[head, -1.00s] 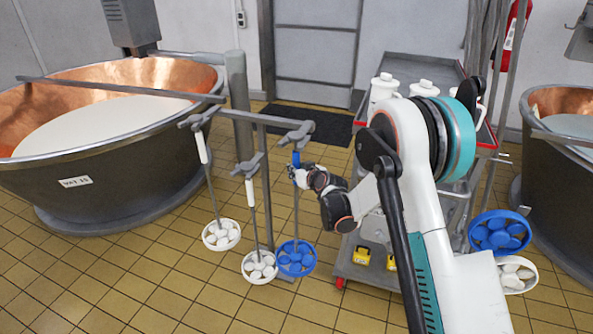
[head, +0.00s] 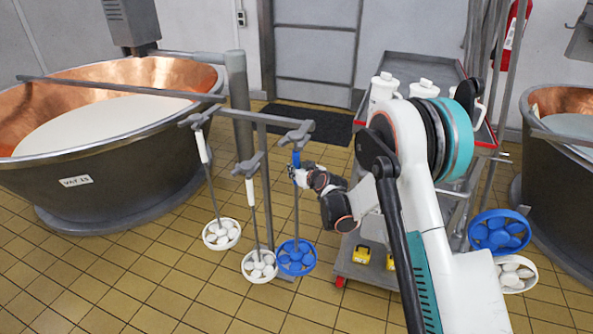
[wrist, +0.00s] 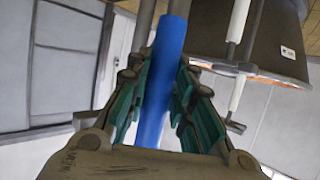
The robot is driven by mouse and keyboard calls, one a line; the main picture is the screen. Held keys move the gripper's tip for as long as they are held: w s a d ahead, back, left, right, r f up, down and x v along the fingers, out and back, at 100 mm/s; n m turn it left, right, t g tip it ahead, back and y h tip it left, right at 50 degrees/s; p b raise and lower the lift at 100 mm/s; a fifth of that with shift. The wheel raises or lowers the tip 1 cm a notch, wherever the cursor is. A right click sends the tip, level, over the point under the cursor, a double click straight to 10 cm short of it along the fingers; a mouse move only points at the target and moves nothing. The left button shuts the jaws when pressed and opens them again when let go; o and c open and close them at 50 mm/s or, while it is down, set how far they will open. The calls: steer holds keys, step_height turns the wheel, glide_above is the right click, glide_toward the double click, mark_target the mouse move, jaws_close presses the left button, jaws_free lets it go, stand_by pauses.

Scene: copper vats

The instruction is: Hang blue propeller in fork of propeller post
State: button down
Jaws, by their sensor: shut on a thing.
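The blue propeller (head: 296,257) hangs upright at the post, its round blue head low above the floor and its shaft rising to a blue grip. My gripper (head: 299,176) is shut on that blue grip (wrist: 163,80), just below the right fork of the propeller post (head: 268,190). In the wrist view the grip lies between my teal-padded fingers (wrist: 160,105). The shaft's top is at the fork (head: 296,135); I cannot tell whether it rests in it. Two white propellers (head: 221,233) (head: 259,265) hang from the post's other forks.
A copper vat (head: 110,150) with white liquid stands at the left, another (head: 565,150) at the right. A cart (head: 430,68) with white jugs stands behind my arm. Another blue propeller (head: 498,232) and a white one are at the right. Tiled floor in front is clear.

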steer(key=c, duration=1.3)
jaws_free()
steer(key=shift+w, duration=0.1)
steer(key=shift+f, duration=0.1)
steer(key=shift+d, duration=0.1)
steer(key=s+d+r+m+g+h, duration=0.1)
steer(key=s+d+r, duration=0.4)
steer(key=s, duration=0.4)
steer(key=s+d+r+g, duration=0.1)
steer(key=s+d+r, duration=0.2)
steer(key=s+r, duration=0.45)
steer(key=s+d+r+m+h, duration=0.1)
steer(key=s+d+r, duration=0.4)
steer(key=s, duration=0.5)
steer(key=s+d+m+g+h, duration=0.1)
steer(key=s+d, duration=0.1)
steer(key=s, duration=0.6)
steer(key=s+d+m+g+h, duration=0.1)
steer(key=s+d, duration=0.2)
steer(key=s, duration=0.5)
steer(key=s+d+m+g+h, duration=0.1)
steer(key=s+d, duration=0.1)
steer(key=s, duration=0.6)
steer(key=shift+s+d+r+h, duration=0.1)
steer(key=shift+d+r+h, duration=0.1)
steer(key=shift+r+h, duration=0.15)
